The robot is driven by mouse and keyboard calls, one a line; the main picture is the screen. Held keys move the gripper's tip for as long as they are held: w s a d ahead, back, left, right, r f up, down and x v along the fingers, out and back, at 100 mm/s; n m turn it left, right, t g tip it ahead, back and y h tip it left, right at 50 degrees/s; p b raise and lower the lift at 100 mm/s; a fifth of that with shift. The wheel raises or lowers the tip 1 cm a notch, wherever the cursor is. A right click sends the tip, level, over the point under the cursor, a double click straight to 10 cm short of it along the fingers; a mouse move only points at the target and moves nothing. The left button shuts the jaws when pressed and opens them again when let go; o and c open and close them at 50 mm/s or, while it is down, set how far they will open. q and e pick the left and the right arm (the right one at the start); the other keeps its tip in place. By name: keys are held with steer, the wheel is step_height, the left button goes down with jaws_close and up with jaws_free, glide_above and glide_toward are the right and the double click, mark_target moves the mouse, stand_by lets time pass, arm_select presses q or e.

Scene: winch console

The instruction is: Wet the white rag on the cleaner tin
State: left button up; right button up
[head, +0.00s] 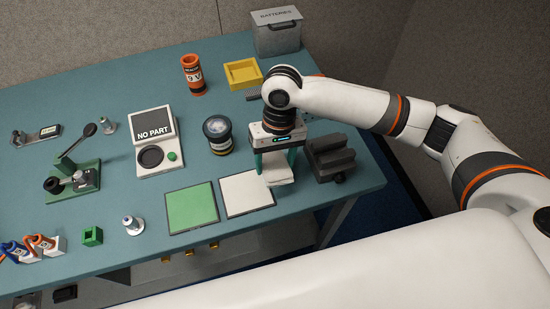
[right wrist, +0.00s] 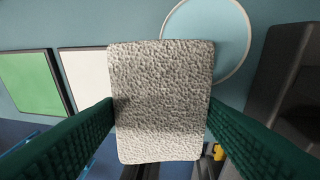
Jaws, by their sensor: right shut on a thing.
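My right gripper (head: 276,163) is shut on the white rag (head: 279,176), a pale block-like pad held between its two green fingers. In the right wrist view the rag (right wrist: 160,100) fills the middle, with rough speckled texture, and it appears to be above the table's front part. A dark round tin (head: 218,135) with a pale label and a grey-blue top, which looks like the cleaner tin, stands to the left of the gripper, apart from the rag. My left gripper is not in view.
A white square mat (head: 246,194) and a green mat (head: 192,208) lie left of the gripper. A dark block-like fixture (head: 330,157) stands close on its right. A pale ring (right wrist: 247,50) marks the table near the rag.

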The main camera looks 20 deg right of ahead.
steer(key=shift+f+p, duration=0.15)
steer(key=shift+p, duration=0.4)
stand_by(1.5)
stand_by(0.5)
steer(key=p+v, duration=0.2)
steer(key=p, duration=0.1)
steer(key=p+v, duration=0.2)
steer(key=p, duration=0.1)
steer(key=s+a+p+v, duration=0.1)
steer(key=p+v, duration=0.2)
steer(key=shift+d+r+p, duration=0.1)
steer(key=shift+r+p, duration=0.15)
steer(key=shift+p, duration=0.15)
steer(key=shift+f, duration=0.1)
stand_by(1.4)
